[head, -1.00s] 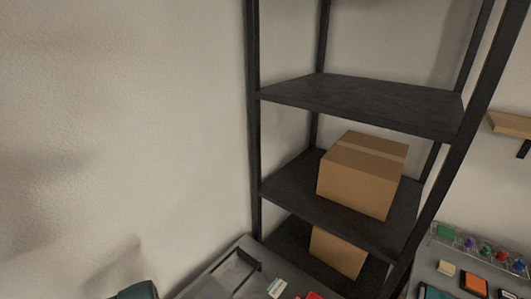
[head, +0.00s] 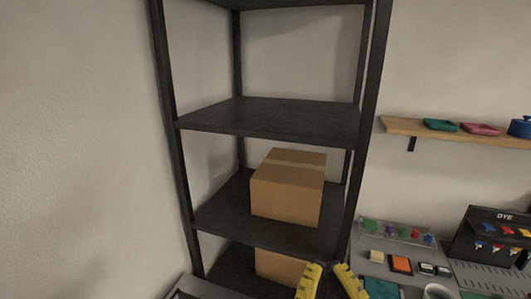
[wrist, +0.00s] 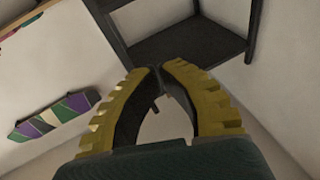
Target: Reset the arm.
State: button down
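My gripper (head: 327,268) shows at the bottom edge of the head view, its two yellow ribbed fingers leaning toward each other in front of the shelf rack. In the wrist view my gripper (wrist: 158,68) has its dark inner pads meeting at the tips, with a rounded gap lower down between the fingers. Only floor and wall show through that gap, so it looks shut and empty. The rest of my arm is out of the head view.
A black shelf rack (head: 265,117) stands by the wall, with a cardboard box (head: 285,197) on its middle shelf and another box (head: 278,267) below. To the right are a wall shelf (head: 400,127), a bottle rack (head: 398,232) and a DYE stand (head: 490,250).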

notch_tip(320, 180, up, 21)
jog(key=s+t+p, duration=0.1)
jog(key=p, duration=1.7)
jog(key=shift+s, duration=0.4)
